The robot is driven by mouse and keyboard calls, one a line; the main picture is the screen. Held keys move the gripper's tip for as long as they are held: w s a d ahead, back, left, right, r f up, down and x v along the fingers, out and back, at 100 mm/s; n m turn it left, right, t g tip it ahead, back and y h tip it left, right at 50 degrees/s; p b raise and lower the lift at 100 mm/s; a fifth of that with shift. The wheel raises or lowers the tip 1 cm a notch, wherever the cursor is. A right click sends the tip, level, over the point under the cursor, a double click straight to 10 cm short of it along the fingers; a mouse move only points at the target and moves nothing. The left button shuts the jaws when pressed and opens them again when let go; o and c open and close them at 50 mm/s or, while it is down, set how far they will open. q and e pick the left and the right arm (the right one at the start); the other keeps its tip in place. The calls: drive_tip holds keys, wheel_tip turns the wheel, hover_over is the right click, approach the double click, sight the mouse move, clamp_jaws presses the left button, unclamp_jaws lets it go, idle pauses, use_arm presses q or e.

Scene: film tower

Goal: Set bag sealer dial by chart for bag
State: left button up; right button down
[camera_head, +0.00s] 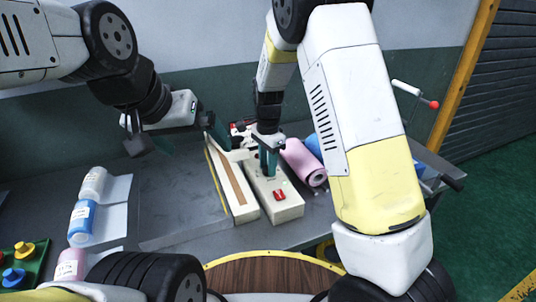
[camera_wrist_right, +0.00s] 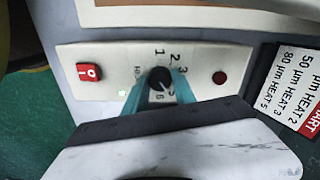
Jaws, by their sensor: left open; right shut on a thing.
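The bag sealer (camera_head: 286,212) is a cream box with a red switch, beside a long cream bar (camera_head: 241,207) with a brown strip. In the right wrist view its panel (camera_wrist_right: 215,62) has a black dial knob (camera_wrist_right: 158,80) ringed by numbers; its pointer is unclear. My right gripper (camera_head: 268,165) is shut on the knob, teal fingers either side. My left gripper (camera_head: 222,137) is open above the bar's far end. Which bag applies is not clear.
White (camera_head: 94,183), blue (camera_head: 82,219) and pink (camera_head: 71,263) labelled items lie at left on the grey table (camera_head: 170,190). A pink roll (camera_head: 303,161) lies right of the sealer. Coloured knobs sit on a green board (camera_head: 40,262). The table's middle left is clear.

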drive_tip(key=shift+w, duration=0.1)
drive_tip(key=c, duration=1)
unclamp_jaws()
drive_tip(key=shift+r, duration=3.95)
drive_tip(key=s+d+r+n+t+y, duration=0.25)
drive_tip(key=s+d+r+n, duration=0.25)
drive_tip(key=s+d+r, duration=0.6)
drive_tip(key=s+d+r+n+t, duration=0.1)
drive_tip(key=s+n, duration=0.1)
drive_tip(key=s, duration=0.2)
drive_tip(key=s+d+r+n+t, duration=0.1)
drive_tip(key=s+n, duration=0.1)
drive_tip(key=s, duration=0.2)
drive_tip(key=s+d+r+n+t, duration=0.1)
drive_tip(key=s+r+n, duration=0.1)
drive_tip(key=s, duration=0.2)
drive_tip(key=shift+s+d+t, duration=0.2)
drive_tip(key=shift+d+t, duration=0.1)
drive_tip(key=shift+t, duration=0.05)
